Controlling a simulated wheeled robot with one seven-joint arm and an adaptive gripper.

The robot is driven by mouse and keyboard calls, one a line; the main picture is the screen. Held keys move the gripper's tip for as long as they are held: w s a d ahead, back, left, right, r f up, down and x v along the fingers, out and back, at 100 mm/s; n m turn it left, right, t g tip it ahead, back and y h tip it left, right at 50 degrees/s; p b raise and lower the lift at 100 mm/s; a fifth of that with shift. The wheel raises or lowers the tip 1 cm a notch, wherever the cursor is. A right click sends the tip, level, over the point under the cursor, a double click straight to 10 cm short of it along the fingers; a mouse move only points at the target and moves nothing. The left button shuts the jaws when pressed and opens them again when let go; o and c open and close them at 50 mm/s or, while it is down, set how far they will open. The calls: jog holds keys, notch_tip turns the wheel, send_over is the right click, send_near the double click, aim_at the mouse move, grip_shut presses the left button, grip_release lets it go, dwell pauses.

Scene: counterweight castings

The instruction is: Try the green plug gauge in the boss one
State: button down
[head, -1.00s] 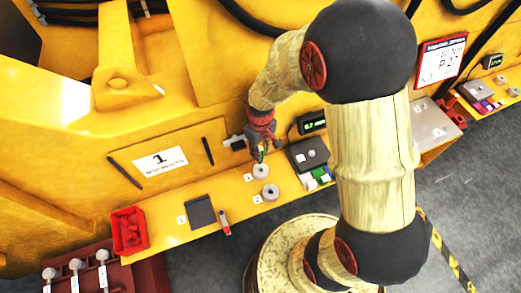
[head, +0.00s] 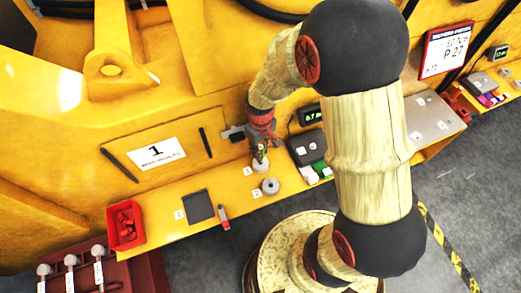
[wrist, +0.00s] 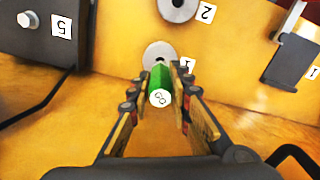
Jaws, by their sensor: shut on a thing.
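The green plug gauge (wrist: 160,84) is between my gripper's fingers (wrist: 158,97), and its marked end faces the wrist camera. In the head view my gripper (head: 261,150) is low over boss one (head: 260,165), a pale ring with a tag 1 beside it. In the wrist view boss one (wrist: 157,50) lies just beyond the gauge, whose far end overlaps the near part of the ring around its bore. I cannot tell whether the tip is in the bore or above it. Boss two (head: 270,186) stands nearer the ledge's front edge, with an open bore.
A dark gauge box (head: 307,147) with coloured pieces stands right of the bosses. A dark pad (head: 198,206) and a red-tipped tool (head: 223,216) lie left. A red bin (head: 125,229) sits at the ledge's left end. The yellow casting wall rises behind.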

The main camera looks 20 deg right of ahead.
jog(key=shift+f, duration=0.45)
dwell(1.2)
jog(key=c, duration=1.6)
grip_release()
jog(key=shift+s, duration=0.1)
jog(key=shift+o, duration=0.2)
notch_tip(320, 180, up, 12)
jog(key=shift+f, duration=0.1)
notch_tip(320, 180, up, 12)
jog(key=p, duration=0.8)
